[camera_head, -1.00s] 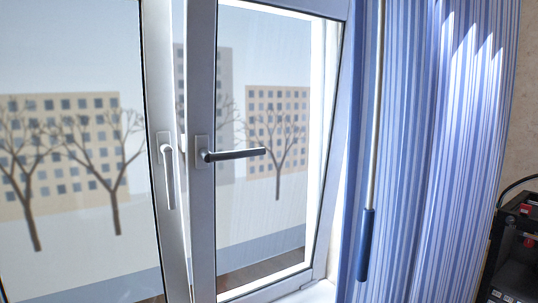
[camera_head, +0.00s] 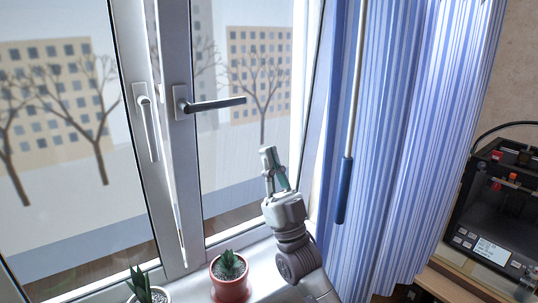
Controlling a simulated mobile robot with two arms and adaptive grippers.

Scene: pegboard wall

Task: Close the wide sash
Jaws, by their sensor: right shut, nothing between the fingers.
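The window has two grey-framed sashes side by side. The right sash (camera_head: 188,150) has a dark handle (camera_head: 215,104) pointing sideways to the right. The left sash (camera_head: 128,120) has a pale handle (camera_head: 148,122) pointing down. A narrow bright gap runs between the two frames; I cannot tell which sash is the wide one. My right gripper (camera_head: 274,168) is shut and empty, pointing up in front of the right sash's glass. It is below and to the right of the dark handle, apart from it. My left gripper is not in view.
A potted plant in a red pot (camera_head: 231,284) and another plant (camera_head: 147,288) stand on the sill below the sashes. A blue striped curtain (camera_head: 410,150) hangs at right, with a blue-gripped rod (camera_head: 344,190) before it. A black printer-like machine (camera_head: 495,215) stands far right.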

